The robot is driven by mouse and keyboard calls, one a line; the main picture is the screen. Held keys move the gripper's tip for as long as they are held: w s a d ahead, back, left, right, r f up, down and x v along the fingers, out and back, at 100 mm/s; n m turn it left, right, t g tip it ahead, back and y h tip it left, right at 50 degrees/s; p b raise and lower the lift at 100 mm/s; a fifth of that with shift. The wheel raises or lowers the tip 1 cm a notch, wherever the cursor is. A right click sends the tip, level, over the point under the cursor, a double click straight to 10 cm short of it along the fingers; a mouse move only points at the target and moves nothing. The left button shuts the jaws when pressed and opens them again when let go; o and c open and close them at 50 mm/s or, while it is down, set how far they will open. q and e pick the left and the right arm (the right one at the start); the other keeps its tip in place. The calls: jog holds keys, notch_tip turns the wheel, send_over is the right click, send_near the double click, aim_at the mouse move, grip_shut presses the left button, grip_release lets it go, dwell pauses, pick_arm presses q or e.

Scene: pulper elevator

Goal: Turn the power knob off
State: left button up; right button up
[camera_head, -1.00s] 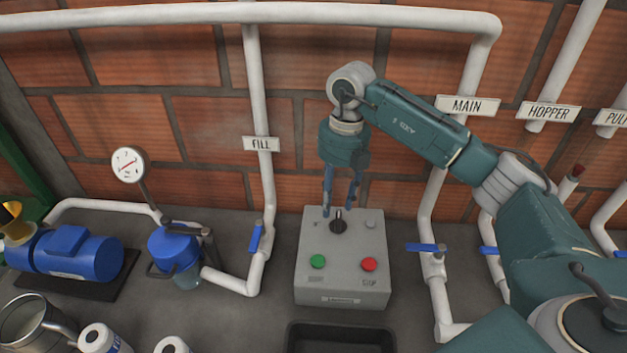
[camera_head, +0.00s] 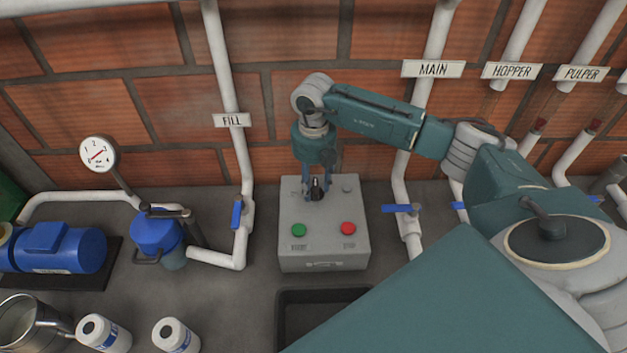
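The black power knob (camera_head: 316,188) stands on the upper part of a grey control box (camera_head: 324,249). A green button (camera_head: 298,230) and a red button (camera_head: 348,228) sit below it. My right gripper (camera_head: 317,195) points down over the box, with one finger to each side of the knob. The fingers look apart; whether they touch the knob cannot be told. My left gripper is out of view.
A dark tray (camera_head: 285,316) lies in front of the box. A pipe with a blue valve handle (camera_head: 237,214) stands to the left, and another blue handle (camera_head: 396,208) to the right. A blue pump (camera_head: 60,250) sits far left.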

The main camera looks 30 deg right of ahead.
jog(key=shift+c, duration=0.2)
grip_shut()
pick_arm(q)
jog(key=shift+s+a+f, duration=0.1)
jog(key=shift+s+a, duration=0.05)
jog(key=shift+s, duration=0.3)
